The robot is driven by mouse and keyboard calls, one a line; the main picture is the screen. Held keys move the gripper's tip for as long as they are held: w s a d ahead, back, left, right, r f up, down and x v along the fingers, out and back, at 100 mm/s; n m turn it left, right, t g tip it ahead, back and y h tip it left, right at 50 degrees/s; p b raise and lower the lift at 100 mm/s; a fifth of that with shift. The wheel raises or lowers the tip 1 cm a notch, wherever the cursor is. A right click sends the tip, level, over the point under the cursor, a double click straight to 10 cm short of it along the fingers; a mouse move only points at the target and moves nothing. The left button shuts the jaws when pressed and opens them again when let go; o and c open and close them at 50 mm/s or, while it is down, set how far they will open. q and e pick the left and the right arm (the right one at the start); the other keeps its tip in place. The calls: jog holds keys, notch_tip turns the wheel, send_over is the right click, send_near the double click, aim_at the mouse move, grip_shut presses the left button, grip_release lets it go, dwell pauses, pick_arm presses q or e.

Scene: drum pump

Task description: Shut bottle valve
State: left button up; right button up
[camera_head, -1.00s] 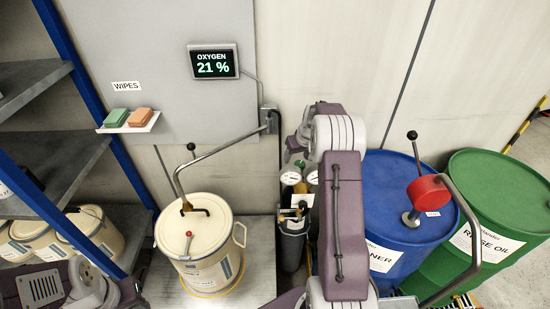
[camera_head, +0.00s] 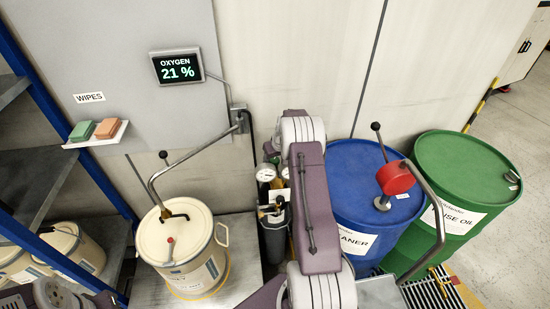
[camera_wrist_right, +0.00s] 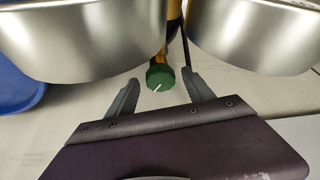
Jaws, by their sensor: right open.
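In the right wrist view, a round green knob (camera_wrist_right: 160,76) with a white mark on its face is the bottle valve's handwheel. It sits on an orange-yellow part behind it. My right gripper (camera_wrist_right: 163,91) is open, with its two dark fingers on either side of the knob; I cannot tell whether they touch it. In the head view, the bottle (camera_head: 268,192) with white-faced gauges (camera_head: 266,174) stands in a dark holder against the wall, partly hidden by my right arm. My right fingertips are hard to make out there. My left gripper is out of view.
Two silver curved casings (camera_wrist_right: 80,35) crowd the knob in the right wrist view. A cream drum (camera_head: 185,240) with a bent pipe is left of the bottles. A blue drum (camera_head: 350,190) with a red pump and a green drum (camera_head: 465,165) are to the right.

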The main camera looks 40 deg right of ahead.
jog(key=shift+c, duration=0.3)
grip_shut()
jog(key=n+b, duration=0.2)
jog(key=b, duration=0.1)
jog(key=shift+d+f+y, duration=0.1)
jog(key=shift+f+y, duration=0.1)
jog(key=shift+y, duration=0.2)
jog(key=shift+r+n+y+b, duration=0.15)
jog(key=shift+n+y+b, duration=0.15)
jog(key=shift+n+b, duration=0.7)
jog(key=shift+d+r+n+y, duration=0.1)
jog(key=shift+n+y, duration=0.3)
jog(key=shift+n, duration=0.5)
jog(key=shift+o, duration=0.3)
grip_release()
